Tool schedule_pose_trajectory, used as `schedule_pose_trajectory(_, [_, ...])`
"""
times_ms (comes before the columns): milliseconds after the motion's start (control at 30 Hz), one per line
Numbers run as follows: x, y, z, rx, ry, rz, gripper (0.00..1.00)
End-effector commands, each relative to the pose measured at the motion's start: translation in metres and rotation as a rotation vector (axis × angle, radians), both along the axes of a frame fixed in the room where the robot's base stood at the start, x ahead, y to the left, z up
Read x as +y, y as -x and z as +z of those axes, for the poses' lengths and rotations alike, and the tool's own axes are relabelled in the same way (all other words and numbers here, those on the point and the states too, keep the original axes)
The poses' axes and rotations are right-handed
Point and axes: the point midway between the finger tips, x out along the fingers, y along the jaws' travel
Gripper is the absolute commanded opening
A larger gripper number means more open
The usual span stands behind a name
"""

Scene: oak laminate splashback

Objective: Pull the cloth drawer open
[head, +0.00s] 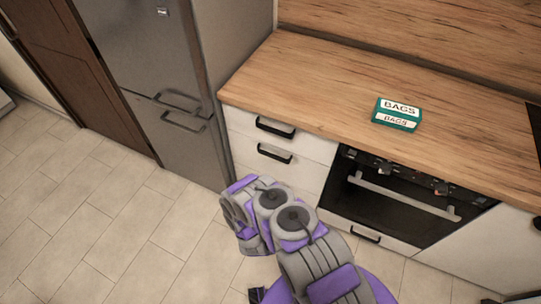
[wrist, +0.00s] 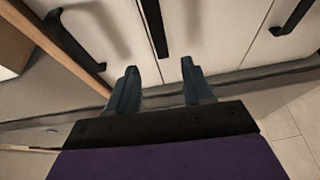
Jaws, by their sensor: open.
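A stack of white drawers stands left of the oven in the head view, all shut. The top drawer's black handle (head: 275,127) and the second drawer's black handle (head: 274,154) show there; my arm covers the lower part. No label marks which is the cloth drawer. In the wrist view, my gripper (wrist: 159,72) is open and empty, fingers apart. The middle black handle (wrist: 154,25) lies just beyond the gap between the fingertips. Another black handle (wrist: 70,42) is to the left and a third (wrist: 292,15) to the right. I cannot tell whether the fingers touch anything.
A wooden worktop (head: 330,90) overhangs the drawers and carries a green box labelled BAGS (head: 397,114). The oven (head: 395,195) is right of the drawers. A grey fridge (head: 170,80) stands left. The tiled floor (head: 110,215) at left is clear.

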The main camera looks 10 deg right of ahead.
Motion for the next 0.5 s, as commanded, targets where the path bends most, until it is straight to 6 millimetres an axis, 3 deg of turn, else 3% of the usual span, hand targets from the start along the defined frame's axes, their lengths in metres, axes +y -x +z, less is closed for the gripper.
schedule_pose_trajectory(100, [-0.001,0.009,-0.002,-0.016,0.033,0.01,0.51])
schedule_pose_trajectory(233, [-0.004,0.005,-0.003,-0.021,0.037,0.01,0.51])
schedule_pose_trajectory(500, [-0.013,-0.038,-0.004,-0.025,0.036,0.006,0.51])
